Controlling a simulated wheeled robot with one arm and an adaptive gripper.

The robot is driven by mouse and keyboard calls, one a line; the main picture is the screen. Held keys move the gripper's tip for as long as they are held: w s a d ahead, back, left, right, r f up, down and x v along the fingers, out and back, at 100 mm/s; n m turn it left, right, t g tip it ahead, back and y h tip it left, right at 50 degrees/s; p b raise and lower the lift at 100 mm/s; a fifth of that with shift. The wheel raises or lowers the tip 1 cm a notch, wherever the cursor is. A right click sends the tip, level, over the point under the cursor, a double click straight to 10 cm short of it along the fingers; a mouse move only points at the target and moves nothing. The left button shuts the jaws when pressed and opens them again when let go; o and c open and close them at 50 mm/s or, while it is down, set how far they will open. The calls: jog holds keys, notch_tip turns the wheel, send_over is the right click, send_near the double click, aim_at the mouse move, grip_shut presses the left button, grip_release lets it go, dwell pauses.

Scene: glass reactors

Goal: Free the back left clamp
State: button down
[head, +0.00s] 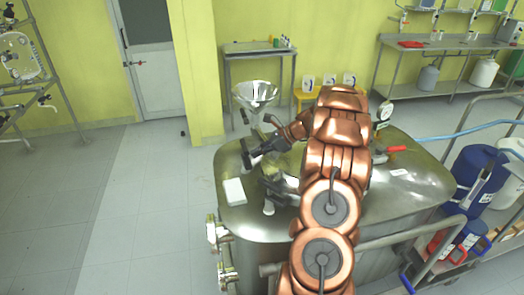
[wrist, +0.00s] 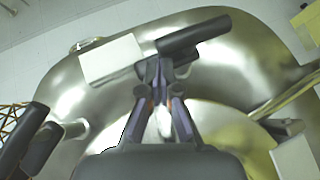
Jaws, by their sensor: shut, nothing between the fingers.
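The steel reactor lid (head: 235,213) fills the middle of the head view and shows behind my gripper in the wrist view. A black clamp handle (head: 245,153) stands at the lid's left edge. My gripper (head: 256,158) is beside it, with my copper arm reaching over the lid. In the wrist view a black handle (wrist: 195,36) lies just beyond the tips of my gripper (wrist: 160,65). The fingers are shut and empty, close to the handle; contact cannot be told. The clamp's body is largely hidden by the fingers.
A white block (head: 234,191) lies on the lid's left side. A red handle (head: 397,149) and a gauge (head: 386,110) are on the right. Blue containers (head: 473,180) stand right of the vessel. The floor at left is clear.

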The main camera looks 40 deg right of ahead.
dwell(0.7)
jog(key=shift+s+d, duration=0.3)
jog(key=shift+d, duration=0.15)
jog(key=s+d, duration=0.2)
jog(key=d, duration=0.1)
jog(key=shift+s+f+p, duration=0.2)
jog(key=shift+s+p, duration=0.1)
jog(key=shift+p, duration=0.05)
jog(key=v, duration=0.2)
jog(key=b+v, duration=0.1)
jog(key=v, duration=0.1)
jog(key=b+v, duration=0.1)
jog(key=v, duration=0.2)
jog(key=shift+w+d+r, duration=0.1)
jog(key=shift+w+d, duration=0.2)
jog(key=shift+w, duration=0.05)
jog(key=shift+v, duration=0.95)
jog(key=shift+w+r, duration=0.1)
